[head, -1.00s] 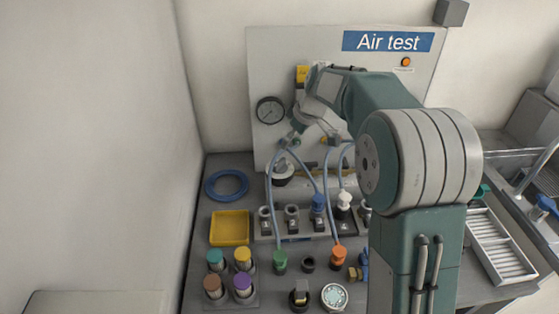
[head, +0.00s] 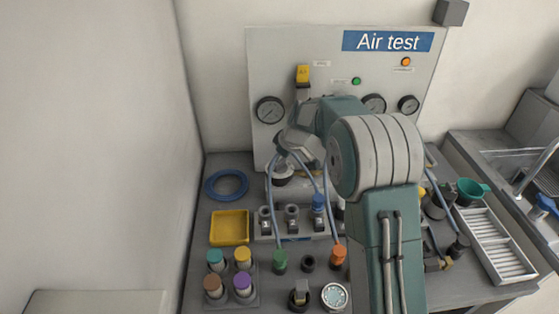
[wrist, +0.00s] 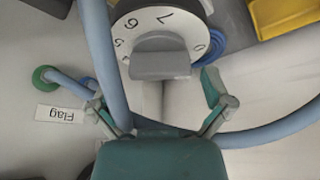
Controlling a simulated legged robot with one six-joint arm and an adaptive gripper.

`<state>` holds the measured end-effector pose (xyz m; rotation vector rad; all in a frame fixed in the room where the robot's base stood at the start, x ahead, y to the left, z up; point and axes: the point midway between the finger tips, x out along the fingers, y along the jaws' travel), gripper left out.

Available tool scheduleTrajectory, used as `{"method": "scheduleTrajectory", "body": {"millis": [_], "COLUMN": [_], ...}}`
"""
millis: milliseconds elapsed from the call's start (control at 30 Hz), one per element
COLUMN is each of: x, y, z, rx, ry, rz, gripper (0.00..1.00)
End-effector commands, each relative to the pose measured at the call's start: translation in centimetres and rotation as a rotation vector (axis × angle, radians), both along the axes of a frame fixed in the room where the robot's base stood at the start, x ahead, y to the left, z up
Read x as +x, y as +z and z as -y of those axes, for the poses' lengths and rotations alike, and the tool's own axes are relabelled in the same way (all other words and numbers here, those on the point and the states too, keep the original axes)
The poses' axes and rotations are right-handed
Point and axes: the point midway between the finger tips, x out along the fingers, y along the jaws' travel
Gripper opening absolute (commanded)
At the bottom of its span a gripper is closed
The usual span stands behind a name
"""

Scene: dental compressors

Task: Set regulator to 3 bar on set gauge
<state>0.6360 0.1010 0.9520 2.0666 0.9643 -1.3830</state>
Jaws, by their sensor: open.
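In the head view a dark and white knob (head: 282,180), apparently the same one, stands low in front of the panel. My gripper (wrist: 160,98) is open and empty, its fingers spread to either side just short of the grip bar. In the head view my gripper (head: 280,152) is just above that knob. Round gauges are on the panel at left (head: 270,110), partly behind my arm (head: 374,104), and at right (head: 408,104); their readings are too small to tell.
Blue hoses (head: 310,172) loop close around my gripper, and one (wrist: 105,60) crosses the wrist view beside the dial. A yellow tray (head: 230,227) and blue coil (head: 227,184) lie left. Coloured fittings (head: 243,258) crowd the front. A "Flag" label (wrist: 60,113) shows nearby.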

Motion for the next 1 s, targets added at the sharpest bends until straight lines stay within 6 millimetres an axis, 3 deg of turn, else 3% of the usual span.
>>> {"method": "scheduleTrajectory", "body": {"millis": [133,300,667,1000], "x": [0.01,0.0,0.02,-0.02], "y": [0.03,0.05,-0.04,-0.12], "z": [0.01,0.01,0.02,-0.01], "rx": [0.0,0.0,-0.001,-0.001], "ry": [0.0,0.0,-0.022,-0.205], "rz": [0.0,0.0,-0.001,-0.002], "gripper": [1.0,0.26,0.27,0.27]}}
